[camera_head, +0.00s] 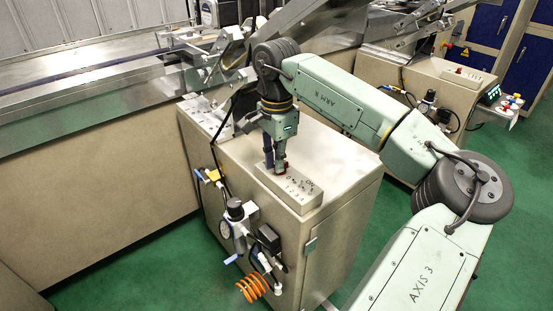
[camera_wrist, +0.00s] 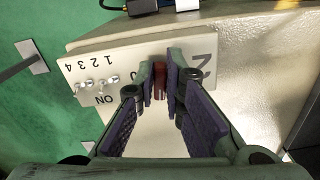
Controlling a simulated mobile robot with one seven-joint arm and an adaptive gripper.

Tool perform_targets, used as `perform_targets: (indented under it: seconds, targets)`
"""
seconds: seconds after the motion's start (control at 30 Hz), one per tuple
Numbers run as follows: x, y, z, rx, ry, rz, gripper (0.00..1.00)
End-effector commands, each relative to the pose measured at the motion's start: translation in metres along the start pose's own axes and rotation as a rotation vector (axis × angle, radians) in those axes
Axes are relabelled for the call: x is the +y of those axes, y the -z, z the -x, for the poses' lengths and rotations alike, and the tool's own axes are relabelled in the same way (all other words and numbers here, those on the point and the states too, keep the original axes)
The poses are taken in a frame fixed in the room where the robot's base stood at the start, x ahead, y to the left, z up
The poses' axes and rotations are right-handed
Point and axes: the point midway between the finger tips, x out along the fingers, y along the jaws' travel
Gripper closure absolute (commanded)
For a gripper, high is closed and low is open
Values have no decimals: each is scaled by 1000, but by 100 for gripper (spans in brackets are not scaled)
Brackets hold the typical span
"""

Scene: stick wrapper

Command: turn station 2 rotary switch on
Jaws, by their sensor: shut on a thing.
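The station 2 control box (camera_head: 297,194) is a pale box on top of the beige cabinet. In the wrist view its panel (camera_wrist: 130,56) carries a large "2" at the right and small toggle switches (camera_wrist: 97,86) numbered 1 to 4, with "ON" marked, at the left. A red rotary switch (camera_wrist: 160,82) stands at the box's right part in the wrist view. My gripper (camera_head: 279,168) points down over the box's far end in the head view. Its fingers (camera_wrist: 161,80) are shut on the red switch, one on each side. The switch's base and pointer marking are hidden by the fingers.
The beige cabinet (camera_head: 340,168) has free top surface beside the box. A pressure regulator with valves (camera_head: 238,215) and an orange coiled hose (camera_head: 251,289) are on its front. A metal conveyor (camera_head: 90,110) runs at left. Another cabinet (camera_head: 430,90) stands behind right.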

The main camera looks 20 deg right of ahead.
Motion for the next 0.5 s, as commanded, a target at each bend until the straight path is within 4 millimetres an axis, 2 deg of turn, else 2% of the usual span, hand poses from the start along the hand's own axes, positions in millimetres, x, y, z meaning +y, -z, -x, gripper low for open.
perform_targets:
  seconds: [0.2, 0.5]
  targets:
    - [1, 0, 0, 0, 1, 93, 100]
    - [1, 0, 0, 0, 2, 141, 100]
